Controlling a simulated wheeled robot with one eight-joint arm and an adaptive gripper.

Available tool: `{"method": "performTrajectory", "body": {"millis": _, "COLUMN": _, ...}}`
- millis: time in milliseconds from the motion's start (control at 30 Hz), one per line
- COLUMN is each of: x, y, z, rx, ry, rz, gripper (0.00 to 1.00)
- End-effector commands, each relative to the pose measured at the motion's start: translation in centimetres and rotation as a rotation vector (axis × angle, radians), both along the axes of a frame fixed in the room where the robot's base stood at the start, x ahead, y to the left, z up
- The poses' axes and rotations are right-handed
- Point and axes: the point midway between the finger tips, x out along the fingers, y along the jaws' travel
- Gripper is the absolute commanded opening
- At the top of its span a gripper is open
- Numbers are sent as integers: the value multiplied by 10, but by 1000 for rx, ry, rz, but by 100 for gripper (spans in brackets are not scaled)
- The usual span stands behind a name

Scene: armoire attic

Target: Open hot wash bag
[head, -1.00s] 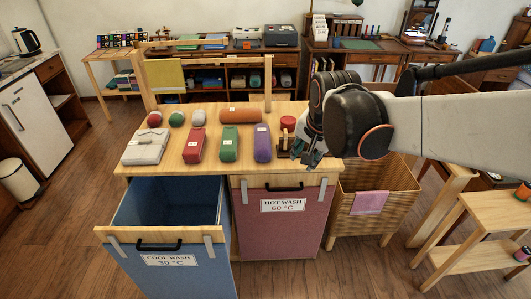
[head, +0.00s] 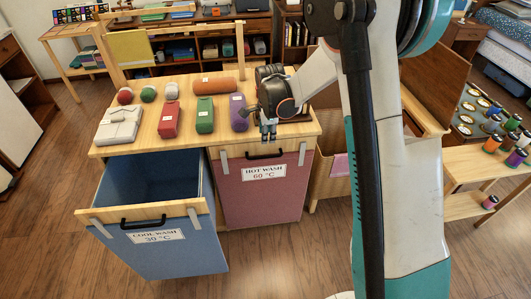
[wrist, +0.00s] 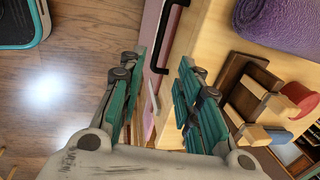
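The hot wash bag (head: 262,195) is a dull red front with a "HOT WASH 60 °C" label, shut under the wooden top. Its black bar handle (head: 264,154) is near the front's upper edge. My gripper (head: 268,137) points down just above that handle, at the top's front edge. I cannot tell whether the fingers touch anything.
The blue cool wash bag (head: 160,248) is pulled out on the left. Rolled and folded cloths, including a purple one (head: 239,112), lie on the wooden top (head: 188,85). A wooden stand with a red top (wrist: 298,97) is close beside my fingers. Floor in front is clear.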

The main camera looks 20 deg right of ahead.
Motion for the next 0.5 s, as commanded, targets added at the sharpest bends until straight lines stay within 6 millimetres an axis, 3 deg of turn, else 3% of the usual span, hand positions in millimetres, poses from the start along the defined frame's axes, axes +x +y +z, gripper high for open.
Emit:
{"method": "performTrajectory", "body": {"millis": 167, "x": 3, "y": -1, "z": -19, "rx": 1, "ry": 1, "rz": -3, "gripper": 31}}
{"method": "performTrajectory", "body": {"millis": 500, "x": 15, "y": -2, "z": -84, "rx": 0, "ry": 0, "rz": -1, "gripper": 31}}
